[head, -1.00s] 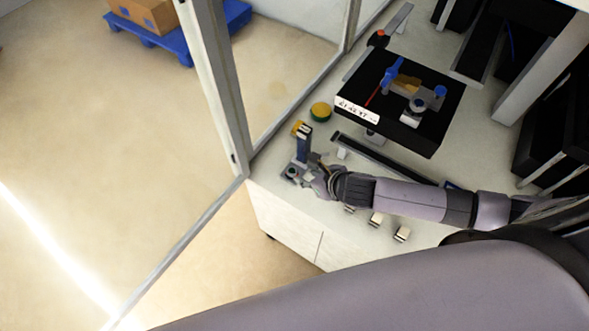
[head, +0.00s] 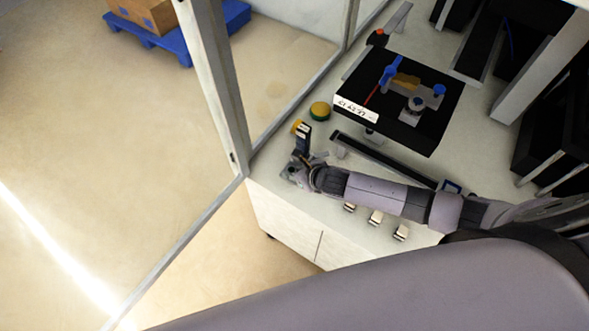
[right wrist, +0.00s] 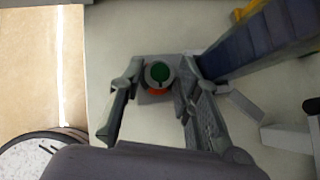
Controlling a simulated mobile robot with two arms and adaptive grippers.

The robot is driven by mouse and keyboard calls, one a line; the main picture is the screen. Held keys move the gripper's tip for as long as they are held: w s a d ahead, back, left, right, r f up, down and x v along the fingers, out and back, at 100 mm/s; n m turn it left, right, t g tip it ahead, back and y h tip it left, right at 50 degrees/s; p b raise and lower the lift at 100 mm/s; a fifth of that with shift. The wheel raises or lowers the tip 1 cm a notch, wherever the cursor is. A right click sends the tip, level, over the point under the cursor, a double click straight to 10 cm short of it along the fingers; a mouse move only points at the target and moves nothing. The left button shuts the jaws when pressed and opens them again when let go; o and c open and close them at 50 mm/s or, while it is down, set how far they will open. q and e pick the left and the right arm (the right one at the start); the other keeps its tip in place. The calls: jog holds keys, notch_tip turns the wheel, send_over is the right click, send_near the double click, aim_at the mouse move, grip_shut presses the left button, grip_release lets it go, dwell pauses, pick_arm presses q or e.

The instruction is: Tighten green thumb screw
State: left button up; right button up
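The green thumb screw (right wrist: 160,72) shows in the right wrist view, seen from above, set in a pale ring with orange along its lower edge. It sits on a small grey base plate (right wrist: 156,97). My right gripper (right wrist: 160,80) is open, with one finger on each side of the screw; small gaps seem to remain, but contact is hard to tell. In the head view my right gripper (head: 298,172) is low at the fixture near the bench corner and hides the screw. My left gripper is out of view.
A dark blue upright post (head: 303,137) with a yellow part stands close beside the gripper. A yellow-green button (head: 320,111) and a black platform (head: 440,118) with blue clamp parts lie beyond. Several small metal blocks (head: 375,218) line the bench's front edge.

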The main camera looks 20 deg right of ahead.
grip_shut()
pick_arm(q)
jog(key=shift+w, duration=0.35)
